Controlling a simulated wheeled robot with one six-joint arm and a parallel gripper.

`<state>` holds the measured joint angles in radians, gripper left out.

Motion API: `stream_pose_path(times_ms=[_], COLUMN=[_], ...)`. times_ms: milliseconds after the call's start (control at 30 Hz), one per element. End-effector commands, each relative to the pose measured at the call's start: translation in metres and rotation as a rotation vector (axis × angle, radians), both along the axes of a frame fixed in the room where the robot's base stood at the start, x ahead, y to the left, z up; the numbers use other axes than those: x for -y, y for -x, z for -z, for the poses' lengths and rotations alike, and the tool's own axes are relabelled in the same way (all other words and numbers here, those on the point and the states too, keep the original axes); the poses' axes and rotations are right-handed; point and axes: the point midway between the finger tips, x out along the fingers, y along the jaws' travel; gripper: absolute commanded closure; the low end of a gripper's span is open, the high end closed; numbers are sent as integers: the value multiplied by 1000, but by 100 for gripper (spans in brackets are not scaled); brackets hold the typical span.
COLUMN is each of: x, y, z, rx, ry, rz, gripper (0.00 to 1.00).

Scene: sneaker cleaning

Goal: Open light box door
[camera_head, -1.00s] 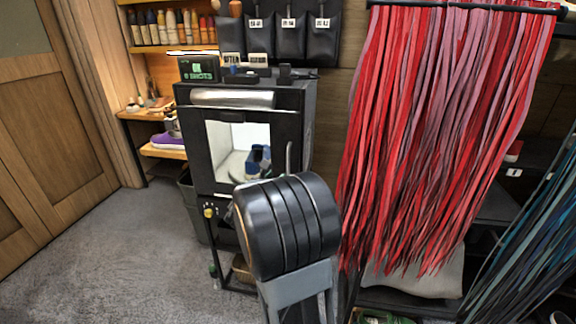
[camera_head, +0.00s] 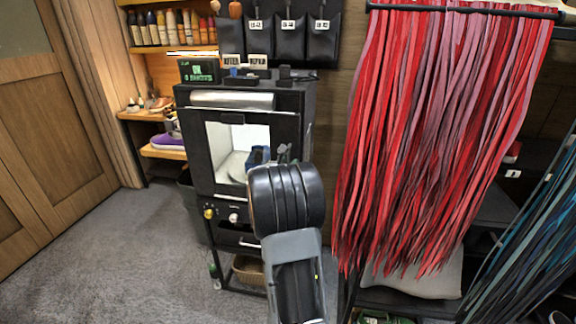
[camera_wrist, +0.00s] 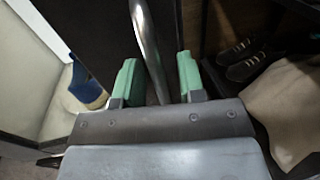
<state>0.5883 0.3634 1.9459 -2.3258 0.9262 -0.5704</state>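The light box (camera_head: 311,105) is a black cabinet with a lit white interior. Its door (camera_head: 197,150) has a black frame around a window and looks shut. A blue shoe (camera_head: 257,157) stands inside and shows at the left in the wrist view (camera_wrist: 87,88). A curved metal handle (camera_wrist: 147,35) rises at the middle of the wrist view, in front of the dark door frame. My gripper (camera_wrist: 157,80) has its green fingertips apart, one on each side of the handle, with gaps showing. In the head view my wrist mostly hides the handle and my gripper (camera_head: 284,152).
Red laces (camera_head: 440,130) hang at the right, near my arm. Knobs (camera_head: 209,213) sit below the door. A basket (camera_head: 248,270) is on a low shelf. The grey floor (camera_head: 120,260) at the left is clear. In the wrist view, dark shoes (camera_wrist: 245,60) lie at the right.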

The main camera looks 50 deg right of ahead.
Motion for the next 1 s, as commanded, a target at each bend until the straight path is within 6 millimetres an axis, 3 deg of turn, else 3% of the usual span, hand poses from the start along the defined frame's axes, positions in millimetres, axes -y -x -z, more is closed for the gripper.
stream_pose_path(times_ms=[67,467,867,1000], x=[0,0,0,-3], y=[0,0,2,11], z=[0,0,0,0], rx=[0,0,0,0], ry=[0,0,0,-1], rz=[0,1,5,41], gripper=[64,100,100,100])
